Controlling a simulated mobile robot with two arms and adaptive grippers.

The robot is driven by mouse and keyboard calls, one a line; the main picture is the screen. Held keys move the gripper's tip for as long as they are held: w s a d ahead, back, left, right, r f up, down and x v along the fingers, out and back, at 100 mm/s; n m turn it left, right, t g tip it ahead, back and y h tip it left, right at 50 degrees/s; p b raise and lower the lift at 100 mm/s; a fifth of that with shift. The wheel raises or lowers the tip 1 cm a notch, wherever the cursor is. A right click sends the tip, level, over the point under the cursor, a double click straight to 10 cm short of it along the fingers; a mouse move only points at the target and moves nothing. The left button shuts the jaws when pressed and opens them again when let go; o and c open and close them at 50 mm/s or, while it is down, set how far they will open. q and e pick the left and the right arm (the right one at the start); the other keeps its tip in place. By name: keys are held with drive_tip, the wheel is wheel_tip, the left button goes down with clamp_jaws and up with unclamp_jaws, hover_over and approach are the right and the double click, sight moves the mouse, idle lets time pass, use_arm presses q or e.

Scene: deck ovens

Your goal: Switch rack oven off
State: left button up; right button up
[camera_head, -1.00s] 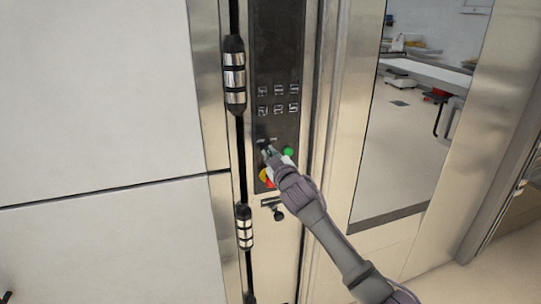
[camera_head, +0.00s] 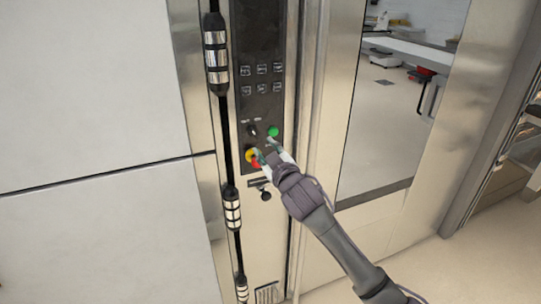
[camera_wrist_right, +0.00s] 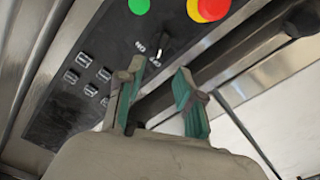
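The rack oven's dark control panel (camera_head: 262,60) stands upright in front of me. A small dark rotary switch (camera_head: 253,131) is on its lower part, left of a green button (camera_head: 273,131). My right gripper (camera_head: 264,148) is open and empty, just below the switch and green button. In the right wrist view its two fingers (camera_wrist_right: 157,76) are spread, apparently apart from the switch. My left gripper is out of view.
A yellow and red emergency stop (camera_head: 250,155) sits close to the gripper's left finger; it also shows in the wrist view (camera_wrist_right: 208,8). A black vertical bar with metal hinges (camera_head: 216,60) runs left of the panel. A glass door (camera_head: 385,120) is on the right.

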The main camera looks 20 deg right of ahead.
drive_tip(key=shift+s, duration=1.7)
drive_tip(key=s+d+f+m+g, duration=0.1)
drive_tip(key=s+f+g, duration=0.2)
drive_tip(key=f, duration=1.4)
drive_tip(key=s+d+f+m+g, duration=0.1)
drive_tip(key=s+d+f+g, duration=0.15)
drive_tip(key=f, duration=1.45)
drive_tip(key=s+f+g, duration=0.5)
drive_tip(key=s+f, duration=1.1)
drive_tip(key=f, duration=0.3)
drive_tip(key=s+f+g, duration=0.2)
drive_tip(key=s+f, duration=0.3)
drive_tip(key=s, duration=0.7)
drive_tip(key=s+a+f+m+g, duration=0.1)
drive_tip(key=s+f, duration=0.4)
drive_tip(key=s, duration=0.7)
drive_tip(key=s+a+f+m+g, duration=0.1)
drive_tip(key=s+f+g, duration=0.2)
drive_tip(key=s, duration=0.9)
wheel_tip(320, 180, down, 3)
drive_tip(key=shift+s+a+r+h, duration=0.1)
drive_tip(key=shift+s+a+h, duration=0.05)
drive_tip(key=shift+a+h, duration=0.15)
drive_tip(key=shift+g, duration=0.25)
